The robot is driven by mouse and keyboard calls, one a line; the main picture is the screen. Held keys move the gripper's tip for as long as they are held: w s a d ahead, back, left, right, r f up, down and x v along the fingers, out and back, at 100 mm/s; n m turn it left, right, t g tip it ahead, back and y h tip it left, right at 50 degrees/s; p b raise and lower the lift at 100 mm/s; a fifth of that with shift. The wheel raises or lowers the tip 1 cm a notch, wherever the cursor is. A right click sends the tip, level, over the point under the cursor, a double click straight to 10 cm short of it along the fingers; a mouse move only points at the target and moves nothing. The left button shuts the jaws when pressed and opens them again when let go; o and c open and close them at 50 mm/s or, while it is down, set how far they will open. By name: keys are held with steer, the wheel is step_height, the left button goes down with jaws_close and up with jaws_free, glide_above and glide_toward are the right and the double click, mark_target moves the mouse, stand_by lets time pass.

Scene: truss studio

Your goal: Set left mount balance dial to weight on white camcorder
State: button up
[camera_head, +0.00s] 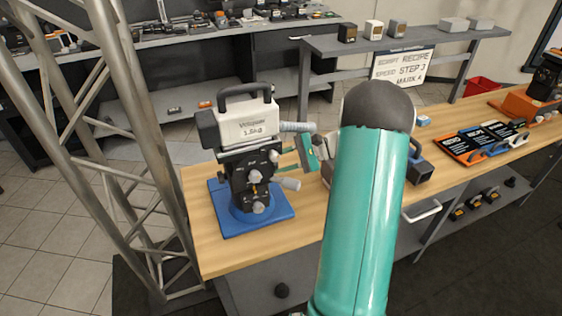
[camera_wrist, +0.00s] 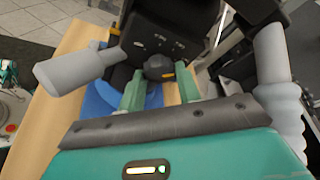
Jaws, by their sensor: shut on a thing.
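The white camcorder (camera_head: 247,125) sits on top of the black left mount (camera_head: 241,180), which stands on a blue base (camera_head: 225,213). The weight on its side looks like 1.5kg, in small print. My gripper (camera_head: 288,163) reaches the mount's right side from the right. In the wrist view, the green fingertips of my gripper (camera_wrist: 160,84) are on both sides of a dark round dial (camera_wrist: 158,67) with a small orange mark, shut on it. The dial's numbers cannot be read. A grey handle (camera_wrist: 68,76) sticks out to the left in the wrist view.
The wooden bench (camera_head: 212,255) runs right, with labelled dark cards (camera_head: 470,147) and an orange stand (camera_head: 520,104). A metal truss (camera_head: 125,150) stands close on the left. My teal arm hides the bench middle.

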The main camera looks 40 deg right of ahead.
steer(key=shift+m+g, duration=0.7)
steer(key=shift+m, duration=0.3)
steer(key=o, duration=1)
steer(key=shift+c, duration=0.2)
steer(key=shift+d+r, duration=0.1)
steer(key=shift+d, duration=0.05)
steer(key=v, duration=1.3)
steer(key=shift+d, duration=0.3)
steer(key=shift+s+r, duration=0.1)
steer(key=shift+s, duration=0.05)
